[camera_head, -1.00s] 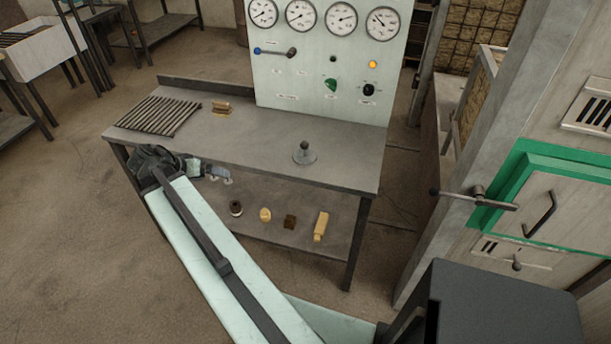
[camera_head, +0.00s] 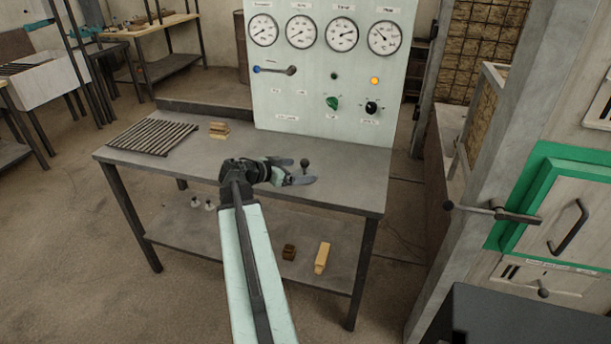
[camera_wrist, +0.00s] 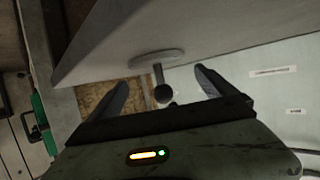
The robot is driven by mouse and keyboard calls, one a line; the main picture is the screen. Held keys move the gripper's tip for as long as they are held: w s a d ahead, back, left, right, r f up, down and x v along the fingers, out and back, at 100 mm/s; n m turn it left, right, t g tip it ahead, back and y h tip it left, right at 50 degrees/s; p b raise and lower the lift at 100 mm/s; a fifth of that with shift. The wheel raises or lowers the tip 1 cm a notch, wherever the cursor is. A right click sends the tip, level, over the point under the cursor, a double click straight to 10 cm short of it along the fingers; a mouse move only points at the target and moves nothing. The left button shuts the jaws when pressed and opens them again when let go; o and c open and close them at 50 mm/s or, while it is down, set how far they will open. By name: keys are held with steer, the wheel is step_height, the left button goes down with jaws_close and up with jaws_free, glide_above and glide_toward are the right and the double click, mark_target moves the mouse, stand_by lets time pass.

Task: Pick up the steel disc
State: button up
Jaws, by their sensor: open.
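The steel disc is a flat grey round plate with a short stem and dark ball knob. In the head view its knob (camera_head: 304,162) stands above the right half of the bench, and my gripper hides most of the plate. In the wrist view the steel disc (camera_wrist: 156,58) rests on the bench surface, knob toward me. My gripper (camera_head: 298,173) is open and empty beside the knob. In the wrist view the fingers of my gripper (camera_wrist: 162,82) are apart, one on each side of the knob; I cannot tell if they touch it.
The steel bench (camera_head: 215,160) carries a rod grate (camera_head: 152,137) and a small brass block (camera_head: 218,130) at left. A gauge panel (camera_head: 300,95) rises behind. Its lower shelf holds several small items. A green-framed furnace door (camera_head: 560,215) is at right.

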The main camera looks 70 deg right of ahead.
mark_target(304, 171)
steer(key=b+x, duration=0.1)
steer(key=x, duration=0.2)
steer(key=shift+s+d+f, duration=0.15)
steer(key=shift+s+f, duration=0.05)
steer(key=shift+f, duration=0.05)
jaws_close()
stand_by(1.0)
